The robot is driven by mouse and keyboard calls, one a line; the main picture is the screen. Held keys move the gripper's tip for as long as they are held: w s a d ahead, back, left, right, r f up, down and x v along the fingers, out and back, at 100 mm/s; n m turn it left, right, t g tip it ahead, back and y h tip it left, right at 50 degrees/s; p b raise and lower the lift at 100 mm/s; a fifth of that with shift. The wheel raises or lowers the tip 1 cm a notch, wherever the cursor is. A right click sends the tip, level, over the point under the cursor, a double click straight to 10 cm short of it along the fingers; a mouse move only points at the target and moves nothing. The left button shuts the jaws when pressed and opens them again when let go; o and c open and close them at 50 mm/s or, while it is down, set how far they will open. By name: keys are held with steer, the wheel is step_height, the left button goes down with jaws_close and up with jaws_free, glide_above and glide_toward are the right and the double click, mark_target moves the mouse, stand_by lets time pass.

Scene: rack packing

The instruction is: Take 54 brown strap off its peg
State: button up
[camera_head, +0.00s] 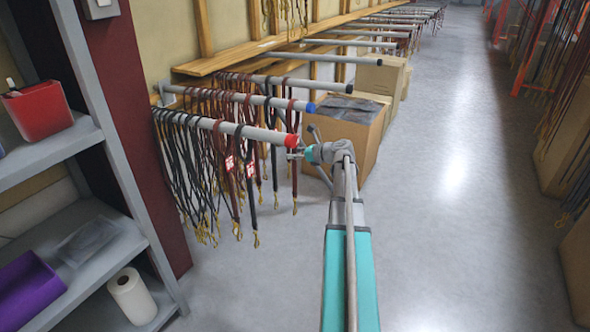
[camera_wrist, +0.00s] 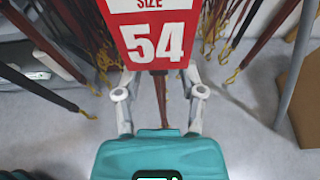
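In the wrist view a red and white tag (camera_wrist: 155,38) reading SIZE 54 hangs right in front of my gripper (camera_wrist: 160,78). A brown strap (camera_wrist: 160,88) shows below the tag, between the two fingers. The tag hides the fingertips, so I cannot tell whether they touch the strap. In the head view my gripper (camera_head: 294,153) is beside the red-tipped end of the front peg (camera_head: 262,134). Brown and black straps hang from this peg. Two of them carry red and white tags (camera_head: 250,168), whose numbers are too small to read here.
A cardboard box (camera_head: 358,140) stands behind my gripper. Grey shelves (camera_head: 125,165) stand at the left. The floor (camera_head: 460,200) to the right is clear.

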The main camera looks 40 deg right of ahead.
mark_target(297, 144)
jaws_close()
steer(key=shift+r, duration=0.15)
stand_by(0.4)
step_height(297, 144, up, 3)
steer(key=p, duration=0.3)
steer(key=shift+r+p, duration=0.1)
steer(key=shift+p, duration=0.2)
steer(key=shift+s+d+r, duration=0.1)
steer(key=shift+s+d, duration=0.05)
steer(key=shift+s, duration=0.15)
steer(key=s+d, duration=0.3)
steer(key=s, duration=0.5)
steer(key=s+d, duration=0.3)
steer(key=s, duration=0.5)
steer(key=shift+d, duration=0.3)
